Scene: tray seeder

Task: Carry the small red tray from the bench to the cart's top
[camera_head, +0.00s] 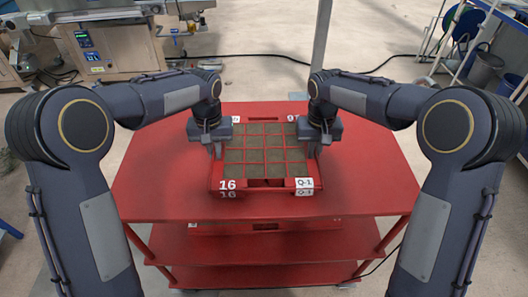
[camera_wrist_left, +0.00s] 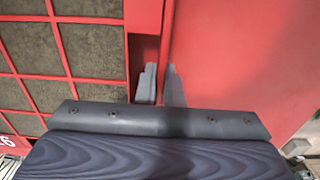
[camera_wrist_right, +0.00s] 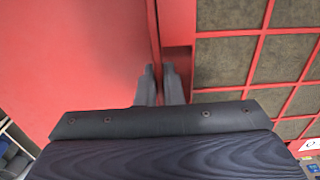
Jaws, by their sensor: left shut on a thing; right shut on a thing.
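The small red tray (camera_head: 265,184) has square cells filled with brown soil, with "16" and "Q-1" marked on its near side. It is at the middle of the red cart's top (camera_head: 160,185) and looks level; I cannot tell whether it touches the surface. My left gripper (camera_head: 216,150) is shut on the tray's left side wall, and the left wrist view shows its fingers (camera_wrist_left: 160,85) around that wall. My right gripper (camera_head: 314,150) is shut on the right side wall, with its fingers (camera_wrist_right: 160,85) around it in the right wrist view.
The cart has lower red shelves (camera_head: 270,275) under its top. The top is clear on both sides of the tray. A metal bench with a machine (camera_head: 120,45) stands at the back left. A shelf rack with buckets (camera_head: 485,68) stands at the back right.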

